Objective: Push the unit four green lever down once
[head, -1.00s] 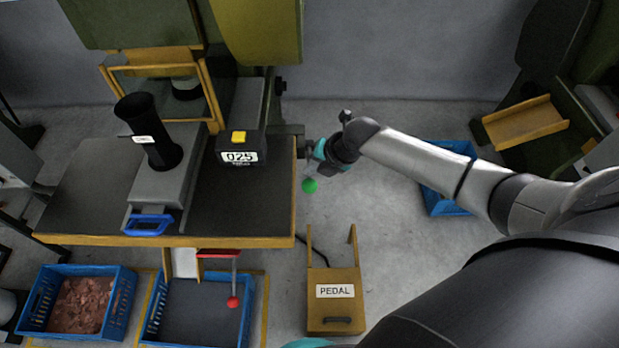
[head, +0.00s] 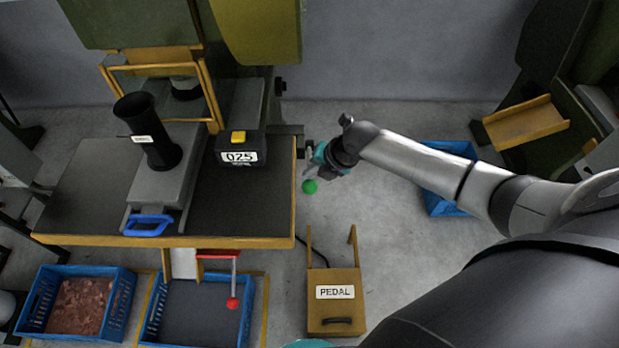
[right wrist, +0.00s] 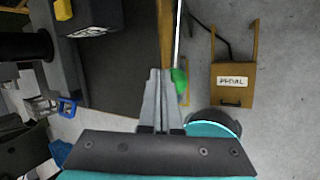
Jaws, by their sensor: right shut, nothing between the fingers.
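The green lever knob (head: 309,186) shows in the head view just off the right edge of the work table. In the right wrist view the green knob (right wrist: 179,78) sits at the end of a thin pale rod, right beside the fingertips. My right gripper (head: 312,170) is shut and empty, close above the knob in the head view. It also shows in the right wrist view (right wrist: 158,75), its two fingers together. I cannot tell whether the fingers touch the knob or rod. My left gripper is not in view.
The table (head: 85,200) carries a machine with a counter box (head: 240,152) reading 025. A red-knobbed lever (head: 233,302) hangs below the table front. A pedal box (head: 334,300) stands on the floor. Blue crates (head: 125,310) stand at lower left.

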